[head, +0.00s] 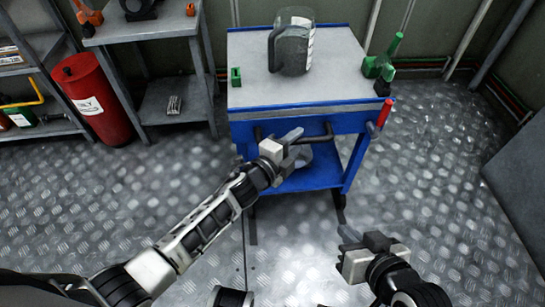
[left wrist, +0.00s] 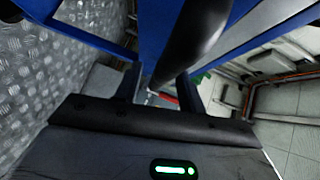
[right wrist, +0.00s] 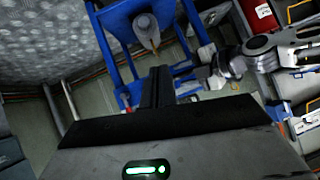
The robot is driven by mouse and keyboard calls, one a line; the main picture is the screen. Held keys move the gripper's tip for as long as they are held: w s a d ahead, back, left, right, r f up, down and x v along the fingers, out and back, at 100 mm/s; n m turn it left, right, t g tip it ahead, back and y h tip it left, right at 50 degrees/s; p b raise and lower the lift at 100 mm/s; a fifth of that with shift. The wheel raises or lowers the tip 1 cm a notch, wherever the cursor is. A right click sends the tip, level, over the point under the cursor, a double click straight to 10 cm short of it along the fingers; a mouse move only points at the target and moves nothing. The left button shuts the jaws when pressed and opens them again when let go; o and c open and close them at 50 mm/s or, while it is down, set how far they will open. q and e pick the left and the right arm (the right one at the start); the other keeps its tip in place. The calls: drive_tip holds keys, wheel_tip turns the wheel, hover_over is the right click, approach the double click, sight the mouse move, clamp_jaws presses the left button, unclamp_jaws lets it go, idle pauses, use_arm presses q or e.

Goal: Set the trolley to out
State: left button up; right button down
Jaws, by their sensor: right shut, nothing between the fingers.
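The trolley (head: 300,90) is blue with a grey top and stands ahead in the head view. A dark handle bar (head: 318,137) runs along its near side; the bar also shows large in the left wrist view (left wrist: 195,40). My left gripper (head: 296,147) is at this handle with its fingers apart. The bar appears in line with the gap between the fingers; I cannot tell whether they touch it. My right gripper (head: 347,240) is shut and empty, above the floor in front of the trolley and right of the left gripper. The trolley also shows in the right wrist view (right wrist: 118,25).
Floor (head: 430,170) right is clear.

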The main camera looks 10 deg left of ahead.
use_arm(q)
drive_tip(key=p+v, duration=0.1)
drive_tip(key=v, duration=0.3)
drive_tip(key=shift+r, duration=0.2)
drive_tip(key=p+v, duration=0.1)
drive_tip(key=v, duration=0.9)
drive_tip(key=shift+s+p, duration=0.25)
drive_tip(key=shift+p, duration=0.05)
use_arm(e)
drive_tip(key=r, duration=0.1)
drive_tip(key=d+r, duration=0.1)
drive_tip(key=r, duration=0.1)
drive_tip(key=shift+s+d+r+h, duration=0.25)
drive_tip(key=shift+h, duration=0.05)
use_arm(q)
drive_tip(key=shift+a, duration=0.15)
use_arm(e)
drive_tip(key=shift+a, duration=0.1)
